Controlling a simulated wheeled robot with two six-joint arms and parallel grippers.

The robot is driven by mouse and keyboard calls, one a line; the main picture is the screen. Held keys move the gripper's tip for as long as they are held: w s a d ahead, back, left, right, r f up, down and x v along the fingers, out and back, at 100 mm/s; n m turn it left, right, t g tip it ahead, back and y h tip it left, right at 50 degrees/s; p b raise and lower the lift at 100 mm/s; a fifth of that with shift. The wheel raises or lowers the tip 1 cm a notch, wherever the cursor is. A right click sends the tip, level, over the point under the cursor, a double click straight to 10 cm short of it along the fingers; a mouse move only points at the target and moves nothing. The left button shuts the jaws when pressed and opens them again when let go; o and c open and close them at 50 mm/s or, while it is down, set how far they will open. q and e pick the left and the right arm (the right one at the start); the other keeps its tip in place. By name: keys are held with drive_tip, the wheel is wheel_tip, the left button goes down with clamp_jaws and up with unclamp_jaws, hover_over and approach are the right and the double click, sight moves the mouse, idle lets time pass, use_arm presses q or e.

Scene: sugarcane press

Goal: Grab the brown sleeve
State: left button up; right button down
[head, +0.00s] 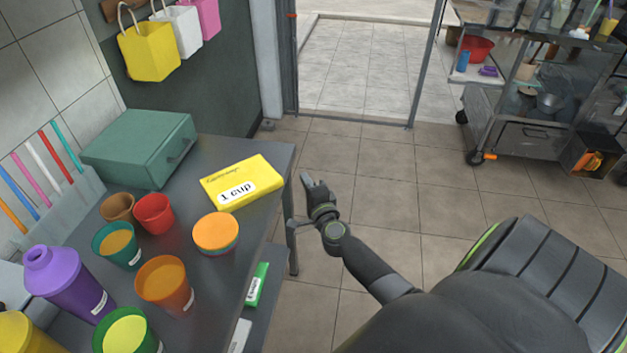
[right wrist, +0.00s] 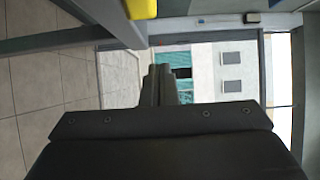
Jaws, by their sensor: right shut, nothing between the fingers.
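A small brown cup-shaped piece (head: 118,207) stands on the grey table in the head view, left of a red cup (head: 154,213); it looks like the brown sleeve. A larger orange-brown cup (head: 164,285) stands nearer. My right gripper (head: 308,181) is shut and empty, off the table's right edge and well to the right of the brown piece. Its fingers (right wrist: 167,85) also show in the right wrist view, where no sleeve is seen. My left gripper is not in view.
On the table (head: 240,230) are a yellow "1 cup" box (head: 241,182), a green case (head: 140,148), an orange-lidded tub (head: 215,232), a teal cup (head: 118,245) and a purple bottle (head: 68,283). A cart (head: 535,135) stands back right.

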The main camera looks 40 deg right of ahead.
sight(278, 182)
drive_tip(key=w+a, duration=0.2)
drive_tip(key=a, duration=0.1)
drive_tip(key=shift+w+a, duration=0.15)
drive_tip(key=shift+a, duration=0.05)
drive_tip(key=shift+w+a+p, duration=0.2)
drive_tip(key=shift+w+a, duration=0.2)
drive_tip(key=shift+a, duration=0.25)
drive_tip(key=shift+w+a+p, duration=0.15)
drive_tip(key=shift+w+a, duration=0.25)
drive_tip(key=shift+a, duration=0.25)
drive_tip(key=shift+s+d, duration=0.1)
